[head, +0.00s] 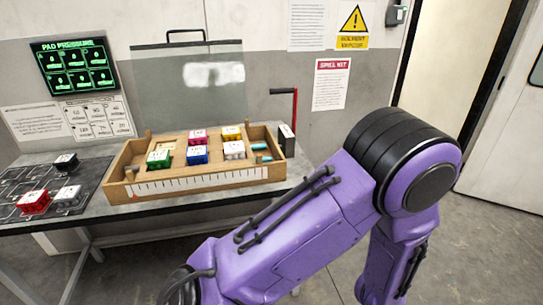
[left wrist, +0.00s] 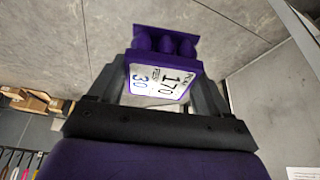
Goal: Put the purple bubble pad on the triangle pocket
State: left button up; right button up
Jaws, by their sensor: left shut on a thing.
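The purple bubble pad (left wrist: 165,58) is between the fingers of my left gripper (left wrist: 163,88) in the left wrist view. Its white label with printed numbers faces the camera, and its rounded purple bumps point away. The gripper is shut on it, with bare grey floor behind. The wooden tray (head: 205,183) stands on the table in the head view. An area at its back left (head: 167,146) looks free of a pad. I cannot make out pocket shapes, so I cannot tell which is the triangle pocket. My right gripper is not in view.
The tray holds pink (head: 197,136), yellow (head: 231,132), green (head: 158,158), blue (head: 197,154) and white (head: 234,150) pads. A dark mat (head: 84,183) with several pads lies left. A clear panel (head: 190,85) stands behind. My purple arm crosses the right foreground.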

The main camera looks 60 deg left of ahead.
aim_at(167, 148)
jog(key=u, duration=2.05)
